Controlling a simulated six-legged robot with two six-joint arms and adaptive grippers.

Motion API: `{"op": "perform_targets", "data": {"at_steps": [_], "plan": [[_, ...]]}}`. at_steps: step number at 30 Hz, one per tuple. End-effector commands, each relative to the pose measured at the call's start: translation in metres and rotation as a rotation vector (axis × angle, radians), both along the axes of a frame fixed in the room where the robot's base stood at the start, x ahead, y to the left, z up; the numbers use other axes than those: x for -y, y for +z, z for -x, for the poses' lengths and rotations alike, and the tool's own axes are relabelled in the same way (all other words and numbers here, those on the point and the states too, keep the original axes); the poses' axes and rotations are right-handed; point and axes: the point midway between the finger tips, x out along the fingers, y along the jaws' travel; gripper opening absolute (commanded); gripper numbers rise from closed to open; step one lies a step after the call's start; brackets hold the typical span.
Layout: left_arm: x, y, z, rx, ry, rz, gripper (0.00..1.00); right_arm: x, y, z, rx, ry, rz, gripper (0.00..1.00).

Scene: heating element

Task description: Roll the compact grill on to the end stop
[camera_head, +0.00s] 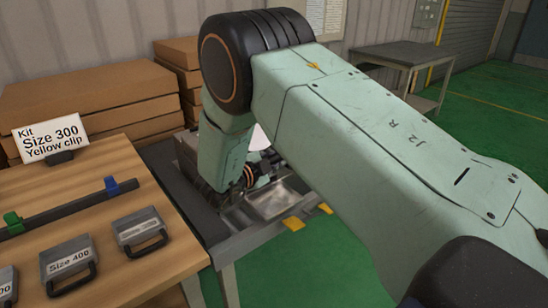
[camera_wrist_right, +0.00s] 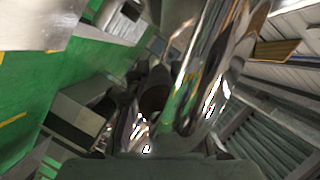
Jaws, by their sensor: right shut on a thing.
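My right arm crosses the head view from the right and bends down at the left. Its gripper (camera_head: 262,172) is low beside a metal tray top (camera_head: 278,203) on a grey stand, and partly hidden by my arm. The compact grill seems to be the shiny metal body (camera_wrist_right: 212,65) close to the camera in the right wrist view; in the head view my arm covers most of that spot. The dark right gripper (camera_wrist_right: 150,95) is shut on it, but the exact held part is unclear. An end stop cannot be made out. My left gripper is not in view.
A wooden table (camera_head: 140,160) at the left carries a sign (camera_head: 51,138) reading "Size 300 Yellow clip", a dark rail (camera_head: 65,207) with blue and green clips, and several grey cases. Cardboard boxes (camera_head: 90,100) stand behind. Green floor is open at the right, around a grey bench (camera_head: 405,53).

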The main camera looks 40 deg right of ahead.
Motion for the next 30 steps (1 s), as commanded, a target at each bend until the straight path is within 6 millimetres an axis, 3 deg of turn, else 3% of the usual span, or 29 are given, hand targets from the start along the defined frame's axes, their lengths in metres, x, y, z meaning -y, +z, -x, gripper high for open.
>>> {"op": "perform_targets", "data": {"at_steps": [10, 11, 18, 30], "plan": [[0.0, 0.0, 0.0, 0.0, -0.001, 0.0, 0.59, 0.003, 0.001, 0.0, 0.002, -0.001, 0.0, 0.0], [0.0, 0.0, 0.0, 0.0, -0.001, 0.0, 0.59, 0.003, 0.001, 0.0, 0.002, -0.001, 0.0, 0.25], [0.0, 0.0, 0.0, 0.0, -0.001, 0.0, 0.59, 0.002, 0.001, -0.001, 0.002, -0.001, 0.001, 0.45], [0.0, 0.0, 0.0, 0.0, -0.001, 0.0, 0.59, -0.008, 0.003, 0.002, 0.003, 0.004, 0.002, 0.46]]}}
